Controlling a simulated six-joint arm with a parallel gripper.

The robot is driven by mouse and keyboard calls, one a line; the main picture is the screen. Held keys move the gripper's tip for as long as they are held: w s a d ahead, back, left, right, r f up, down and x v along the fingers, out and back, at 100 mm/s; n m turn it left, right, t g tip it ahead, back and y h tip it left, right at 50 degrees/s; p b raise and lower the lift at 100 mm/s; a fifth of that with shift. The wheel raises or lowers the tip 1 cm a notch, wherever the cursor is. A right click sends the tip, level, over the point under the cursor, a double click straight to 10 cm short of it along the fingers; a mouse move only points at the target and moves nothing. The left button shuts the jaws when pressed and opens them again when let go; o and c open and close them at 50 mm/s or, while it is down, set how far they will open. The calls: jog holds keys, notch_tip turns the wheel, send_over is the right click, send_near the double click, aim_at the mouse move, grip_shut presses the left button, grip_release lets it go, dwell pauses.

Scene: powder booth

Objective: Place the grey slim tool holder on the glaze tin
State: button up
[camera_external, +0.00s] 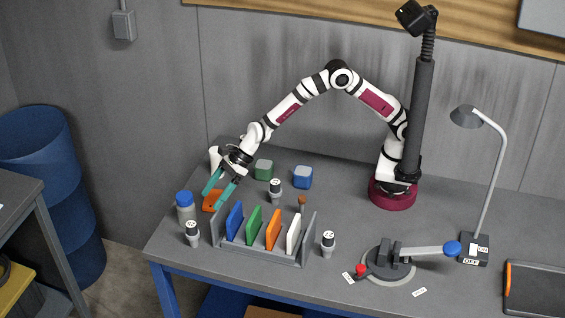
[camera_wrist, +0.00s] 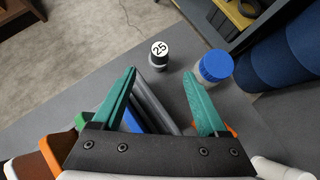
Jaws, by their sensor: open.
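Several small grey cylinders with dark bands and white-marked tops stand upright. One is left of the rack (camera_external: 192,234), one behind it (camera_external: 275,190), one at its right (camera_external: 328,244). The left one shows in the wrist view (camera_wrist: 158,60), its top reading 25. I cannot tell which is the slim tool holder. A white jar with a blue lid (camera_external: 185,207) stands at the table's left edge, also in the wrist view (camera_wrist: 213,70). I cannot tell whether it is the glaze tin. My gripper (camera_external: 214,195) is open and empty, above the table near the rack's left end.
A grey rack (camera_external: 262,255) holds blue, green, orange and white plates upright. An orange item (camera_external: 211,202) lies under my gripper. Green (camera_external: 263,169) and blue (camera_external: 303,177) blocks stand behind. A lever fixture (camera_external: 388,262) and a lamp (camera_external: 475,245) are at the right.

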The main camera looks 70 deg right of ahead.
aim_at(194, 222)
jog(key=x, duration=1.2)
jog(key=shift+w+a, duration=0.1)
jog(key=shift+a, duration=0.1)
grip_shut()
